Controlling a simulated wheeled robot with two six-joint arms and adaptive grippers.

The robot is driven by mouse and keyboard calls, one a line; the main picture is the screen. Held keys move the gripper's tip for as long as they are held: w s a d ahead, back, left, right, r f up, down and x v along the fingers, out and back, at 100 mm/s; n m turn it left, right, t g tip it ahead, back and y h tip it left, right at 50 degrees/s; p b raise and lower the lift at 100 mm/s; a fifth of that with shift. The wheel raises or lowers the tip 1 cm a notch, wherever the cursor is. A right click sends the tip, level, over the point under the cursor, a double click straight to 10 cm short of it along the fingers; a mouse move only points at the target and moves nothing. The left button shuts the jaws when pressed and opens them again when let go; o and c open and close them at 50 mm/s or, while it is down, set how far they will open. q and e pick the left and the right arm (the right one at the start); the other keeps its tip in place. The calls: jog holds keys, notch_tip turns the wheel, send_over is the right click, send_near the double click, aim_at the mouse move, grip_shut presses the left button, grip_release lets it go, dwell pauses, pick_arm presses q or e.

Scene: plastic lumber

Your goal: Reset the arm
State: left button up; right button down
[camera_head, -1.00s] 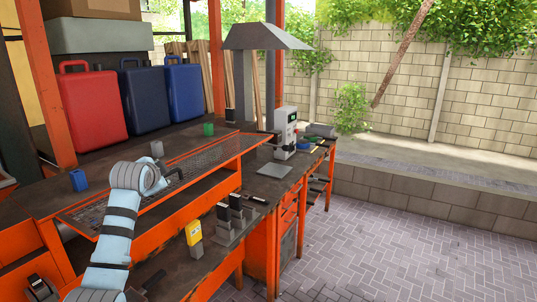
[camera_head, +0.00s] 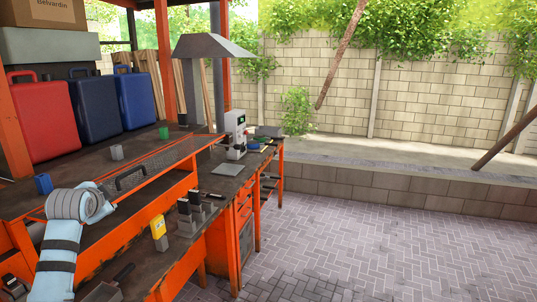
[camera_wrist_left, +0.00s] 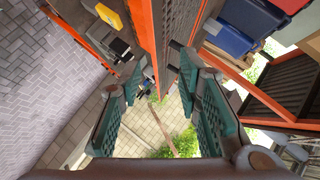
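My left arm, pale blue with dark bands, reaches in at the lower left of the head view. Its gripper (camera_head: 130,181) shows there only as a small dark shape over the workbench's mesh strip, partly behind the arm. In the left wrist view, my left gripper (camera_wrist_left: 160,100) has its two green-padded fingers spread wide, one on each side. Nothing is between them; the wall and paving show through the gap. My right gripper is in neither view.
The orange-framed workbench (camera_head: 165,197) runs along the left. On it are a blue cup (camera_head: 43,184), a grey cup (camera_head: 116,152), a green cup (camera_head: 164,133), a yellow device (camera_head: 158,228) and a white machine (camera_head: 235,133). Open paving (camera_head: 370,245) lies to the right.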

pick_arm(q)
jog(key=s+d+f+n+g+h, duration=0.1)
jog(key=s+d+f, duration=0.4)
jog(key=f, duration=0.4)
jog(key=s+d+f+n+g, duration=0.1)
jog(key=s+d+f+g, duration=0.15)
jog(key=s+f, duration=0.6)
jog(key=s+d+f+n+g+h, duration=0.1)
jog(key=s+d+f, duration=0.4)
jog(key=f, duration=0.5)
jog(key=s+d+f+n+g+h, duration=0.1)
jog(key=s+d+f+n+g, duration=0.15)
jog(key=s, duration=1.15)
jog(key=s+d+f+n+g, duration=0.1)
jog(key=s+d+f+n, duration=0.15)
jog(key=s, duration=1.15)
notch_tip(320, 180, down, 25)
jog(key=s+a+g+b, duration=0.1)
jog(key=g+b, duration=0.1)
jog(key=b, duration=0.1)
jog(key=s+f+b, duration=0.2)
jog(key=s+f, duration=1.1)
jog(key=f, duration=0.1)
jog(key=shift+s+a+g+h+b, duration=0.25)
jog(key=shift+s+g+h+b, duration=0.05)
jog(key=shift+g+b, duration=0.1)
